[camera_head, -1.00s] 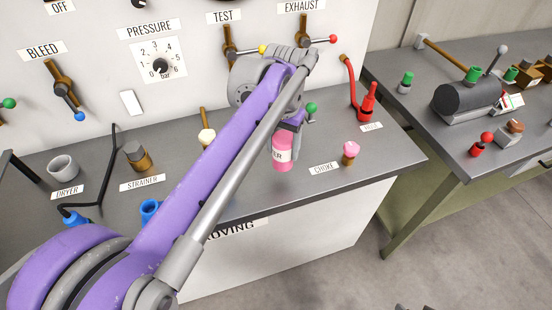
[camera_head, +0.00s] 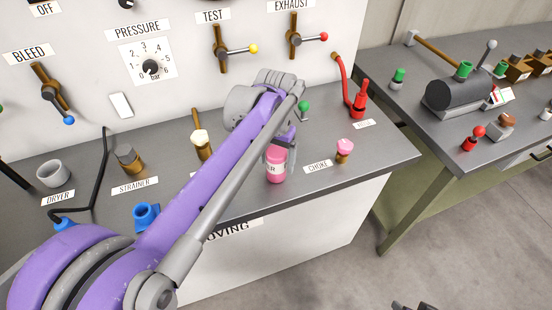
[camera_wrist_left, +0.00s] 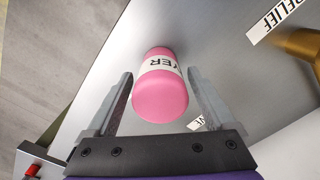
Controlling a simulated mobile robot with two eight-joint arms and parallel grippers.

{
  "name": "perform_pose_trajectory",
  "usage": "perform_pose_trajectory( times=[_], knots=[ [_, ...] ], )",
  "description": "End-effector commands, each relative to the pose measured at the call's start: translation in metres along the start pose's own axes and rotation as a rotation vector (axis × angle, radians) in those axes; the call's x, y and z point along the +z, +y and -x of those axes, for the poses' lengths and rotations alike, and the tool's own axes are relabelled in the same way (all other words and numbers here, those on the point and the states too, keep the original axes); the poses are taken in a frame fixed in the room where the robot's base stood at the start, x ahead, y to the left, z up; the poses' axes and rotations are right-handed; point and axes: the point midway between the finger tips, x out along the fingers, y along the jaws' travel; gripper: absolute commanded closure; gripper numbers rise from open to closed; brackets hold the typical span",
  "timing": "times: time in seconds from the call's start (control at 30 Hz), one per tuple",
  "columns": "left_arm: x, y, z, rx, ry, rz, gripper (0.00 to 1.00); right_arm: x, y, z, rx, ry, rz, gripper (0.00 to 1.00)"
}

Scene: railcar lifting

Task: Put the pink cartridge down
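The pink cartridge (camera_head: 276,170), with a white lettered band, stands on the grey bench top near its front edge, left of the CHOKE label. In the left wrist view the pink cartridge (camera_wrist_left: 160,92) lies between the two fingers, with a visible gap on each side. My left gripper (camera_head: 280,146) reaches down over it and is partly hidden by its own purple arm. In the left wrist view my left gripper (camera_wrist_left: 161,95) is open around the cartridge. A small dark part at the bottom edge of the head view may be my right gripper; its fingers cannot be made out.
A pink-topped brass fitting (camera_head: 344,150) stands right of the cartridge. A green knob (camera_head: 304,107) and a red fitting with a hose (camera_head: 359,100) are behind. A blue cup-like fitting (camera_head: 146,215) is at left. The bench's front edge (camera_head: 330,192) runs close by.

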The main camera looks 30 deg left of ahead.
Motion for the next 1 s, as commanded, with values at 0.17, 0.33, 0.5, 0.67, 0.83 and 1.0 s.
perform_pose_trajectory(
  times=[0.17, 0.33, 0.5, 0.67, 0.83, 1.0],
  knots=[
    [0.0, 0.0, 0.0, 0.0, 0.0, 0.0, 0.04, 0.0, 0.0, 0.0, 0.0, 0.0, 0.0, 0.5],
    [0.0, 0.0, 0.002, 0.0, 0.0, 0.0, 0.04, -0.001, 0.0, 0.001, 0.0, 0.0, 0.0, 0.5],
    [0.0, 0.0, 0.02, 0.0, 0.0, 0.0, 0.04, -0.003, 0.0, 0.004, 0.0, 0.002, 0.0, 0.5],
    [0.0, 0.0, 0.055, 0.0, 0.0, 0.001, 0.04, -0.005, 0.0, 0.007, 0.0, 0.003, 0.0, 0.5],
    [0.0, 0.0, 0.091, 0.0, 0.0, 0.001, 0.04, -0.007, 0.0, 0.01, 0.0, 0.005, 0.0, 0.5],
    [0.0, 0.0, 0.115, 0.0, 0.0, 0.001, 0.04, -0.009, 0.0, 0.012, 0.0, 0.006, 0.0, 0.5]
  ],
)
